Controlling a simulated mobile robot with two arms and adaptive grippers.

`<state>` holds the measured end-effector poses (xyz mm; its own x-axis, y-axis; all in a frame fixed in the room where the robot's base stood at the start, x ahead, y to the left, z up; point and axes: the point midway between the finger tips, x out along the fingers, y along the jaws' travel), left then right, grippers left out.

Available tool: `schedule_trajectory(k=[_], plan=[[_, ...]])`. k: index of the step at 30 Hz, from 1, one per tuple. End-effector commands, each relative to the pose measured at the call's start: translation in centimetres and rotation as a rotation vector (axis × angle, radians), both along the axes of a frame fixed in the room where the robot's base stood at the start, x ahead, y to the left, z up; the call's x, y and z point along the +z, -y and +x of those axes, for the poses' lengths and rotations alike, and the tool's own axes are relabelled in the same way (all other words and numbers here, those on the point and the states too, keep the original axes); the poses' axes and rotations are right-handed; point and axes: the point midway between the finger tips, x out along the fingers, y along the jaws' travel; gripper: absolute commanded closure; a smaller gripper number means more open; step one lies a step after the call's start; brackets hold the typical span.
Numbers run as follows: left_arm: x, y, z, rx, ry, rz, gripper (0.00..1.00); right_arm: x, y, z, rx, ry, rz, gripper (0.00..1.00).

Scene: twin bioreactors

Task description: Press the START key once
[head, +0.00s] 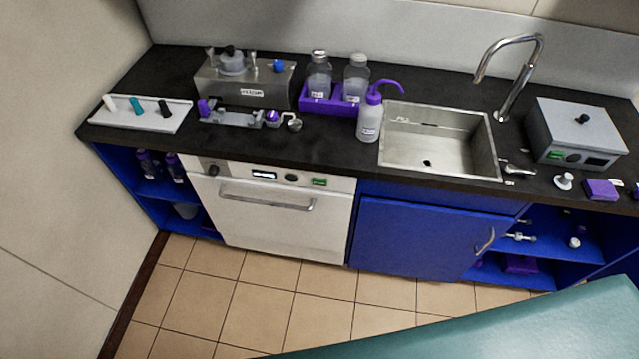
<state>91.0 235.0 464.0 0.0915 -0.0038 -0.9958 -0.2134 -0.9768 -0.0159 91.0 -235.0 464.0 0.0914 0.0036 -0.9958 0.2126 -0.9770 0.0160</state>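A green key (319,182) sits at the right end of the control panel on the white front-loading appliance (270,222) under the counter. A second green key (555,155) is on the front of the grey metal box (577,127) at the right end of the counter. The lettering on both is too small to read, so I cannot tell which is the START key. Neither of my grippers is in view.
A dark counter (330,150) carries a sink (440,140), a purple bottle rack (325,103), a wash bottle (370,117) and a metal bath (245,80). The appliance's handle (267,197) sticks out. A teal surface (520,330) fills the lower right. Tiled floor (240,290) is clear in front.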

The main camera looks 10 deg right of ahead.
Motion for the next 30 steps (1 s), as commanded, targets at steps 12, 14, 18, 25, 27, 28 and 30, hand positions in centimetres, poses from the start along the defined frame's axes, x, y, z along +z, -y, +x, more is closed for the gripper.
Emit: schedule_trajectory(k=[12,14,18,25,27,28,30], plan=[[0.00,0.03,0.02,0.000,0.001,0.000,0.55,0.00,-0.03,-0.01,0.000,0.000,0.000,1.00],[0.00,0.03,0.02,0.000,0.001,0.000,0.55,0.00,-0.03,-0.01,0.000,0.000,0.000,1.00],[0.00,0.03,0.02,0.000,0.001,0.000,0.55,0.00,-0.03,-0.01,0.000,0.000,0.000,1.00],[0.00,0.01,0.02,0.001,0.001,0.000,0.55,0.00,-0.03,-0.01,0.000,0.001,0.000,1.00],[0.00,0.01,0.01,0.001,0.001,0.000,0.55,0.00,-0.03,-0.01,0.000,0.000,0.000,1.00],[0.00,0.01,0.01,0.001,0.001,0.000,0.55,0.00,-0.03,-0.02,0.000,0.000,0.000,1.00],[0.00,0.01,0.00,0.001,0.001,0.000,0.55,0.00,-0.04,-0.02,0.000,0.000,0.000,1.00]])
